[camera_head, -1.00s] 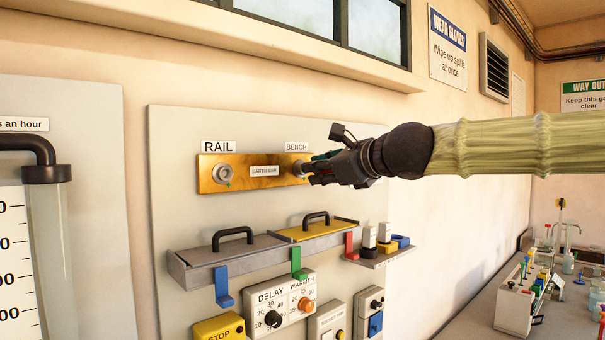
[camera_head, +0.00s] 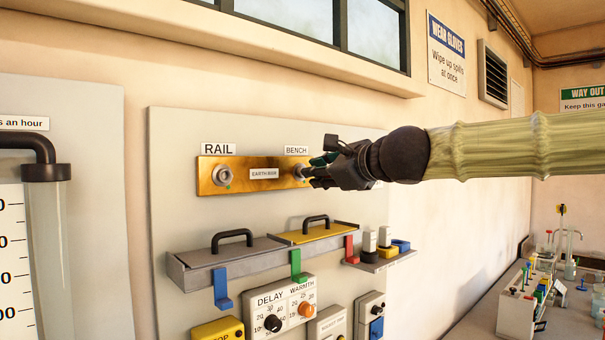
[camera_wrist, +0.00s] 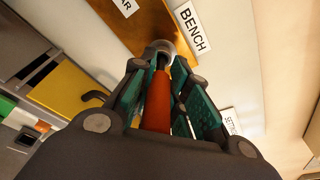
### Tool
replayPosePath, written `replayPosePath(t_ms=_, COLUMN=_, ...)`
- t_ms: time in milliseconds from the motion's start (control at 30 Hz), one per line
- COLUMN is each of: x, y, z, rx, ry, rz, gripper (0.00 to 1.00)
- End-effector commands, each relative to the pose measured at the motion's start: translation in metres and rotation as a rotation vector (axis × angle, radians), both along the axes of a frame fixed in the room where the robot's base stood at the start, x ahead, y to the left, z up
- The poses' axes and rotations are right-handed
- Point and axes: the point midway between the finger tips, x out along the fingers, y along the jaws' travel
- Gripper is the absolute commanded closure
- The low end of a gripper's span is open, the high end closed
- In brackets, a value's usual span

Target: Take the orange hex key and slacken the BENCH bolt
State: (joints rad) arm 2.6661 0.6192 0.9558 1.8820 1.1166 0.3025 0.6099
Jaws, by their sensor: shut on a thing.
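The brass earth bar (camera_head: 238,188) is on the wall panel, with the RAIL bolt (camera_head: 222,176) at its left end and the BENCH bolt (camera_head: 300,170) at its right end under the BENCH label (camera_head: 296,150). My gripper (camera_head: 312,172) is at the BENCH bolt from the right. In the wrist view my gripper (camera_wrist: 166,92) is shut on the orange hex key (camera_wrist: 157,100), which lies between the green finger pads. The key's far end meets the round bolt head (camera_wrist: 160,48); how deep it sits is hidden.
Below the bar is a grey tray (camera_head: 190,262) with a yellow lid (camera_head: 318,233). Red, green and blue hooks or keys hang near it. A small shelf (camera_head: 385,262) holds several coloured items. A DELAY/WARMTH box (camera_head: 283,308) is lower. A cluttered bench (camera_head: 480,318) stands at right.

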Motion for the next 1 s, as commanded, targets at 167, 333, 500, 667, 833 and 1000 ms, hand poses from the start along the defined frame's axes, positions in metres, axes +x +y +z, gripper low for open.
replayPosePath(t_ms=167, x=-0.0001, y=0.0005, z=-0.0017, rx=-0.052, ry=-0.053, rz=-0.001, gripper=1.0)
replayPosePath(t_ms=333, x=0.0001, y=0.0004, z=-0.0008, rx=-0.12, ry=-0.12, rz=-0.001, gripper=1.0)
replayPosePath(t_ms=500, x=0.0002, y=0.0003, z=0.0001, rx=-0.12, ry=-0.121, rz=0.0, gripper=1.0)
replayPosePath(t_ms=667, x=0.0, y=0.0003, z=-0.0012, rx=-0.135, ry=-0.136, rz=-0.001, gripper=1.0)
replayPosePath(t_ms=833, x=-0.0002, y=0.0004, z=-0.0027, rx=-0.209, ry=-0.21, rz=-0.001, gripper=1.0)
replayPosePath(t_ms=1000, x=-0.0001, y=0.0006, z=-0.0005, rx=-0.242, ry=-0.243, rz=-0.001, gripper=1.0)
